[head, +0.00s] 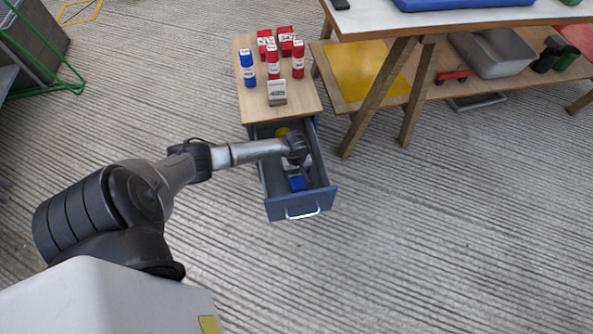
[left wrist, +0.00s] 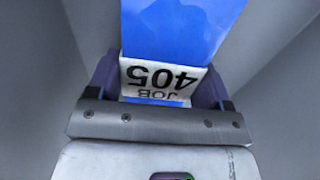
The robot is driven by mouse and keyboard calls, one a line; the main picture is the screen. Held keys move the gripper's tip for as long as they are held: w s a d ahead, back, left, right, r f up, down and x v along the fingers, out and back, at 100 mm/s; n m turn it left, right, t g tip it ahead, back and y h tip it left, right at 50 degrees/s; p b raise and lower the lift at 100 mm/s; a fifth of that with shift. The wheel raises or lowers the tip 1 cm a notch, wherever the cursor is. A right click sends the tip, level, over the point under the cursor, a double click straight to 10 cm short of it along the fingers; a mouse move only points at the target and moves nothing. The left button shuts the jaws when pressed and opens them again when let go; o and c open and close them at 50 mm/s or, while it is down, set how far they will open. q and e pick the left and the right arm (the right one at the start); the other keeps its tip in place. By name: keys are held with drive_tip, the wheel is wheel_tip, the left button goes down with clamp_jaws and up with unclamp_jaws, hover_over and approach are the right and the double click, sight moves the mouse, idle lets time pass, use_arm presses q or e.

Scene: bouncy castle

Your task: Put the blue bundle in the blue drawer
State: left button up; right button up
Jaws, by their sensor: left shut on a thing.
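The blue drawer (head: 288,208) is pulled open from a small cabinet with a wooden top. My left gripper (head: 297,176) reaches down into the open drawer and is shut on the blue bundle (head: 298,184). In the left wrist view the bundle (left wrist: 178,28) is between the fingers, with a white label reading "JOB 405". Grey surfaces surround it there. I cannot tell whether the bundle touches the drawer floor. My right gripper is not in view.
On the cabinet top (head: 306,108) stand another blue bundle (head: 247,68), several red bundles (head: 298,60) and a small sign (head: 277,92). A yellow item (head: 283,132) is at the drawer's back. A trestle table (head: 385,20) stands right; the front floor is clear.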

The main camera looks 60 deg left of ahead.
use_arm(q)
drive_tip(key=shift+w+a+f, duration=0.1)
drive_tip(key=o, duration=1)
wheel_tip(320, 180, up, 12)
drive_tip(key=p, duration=0.7)
drive_tip(key=shift+r, duration=0.25)
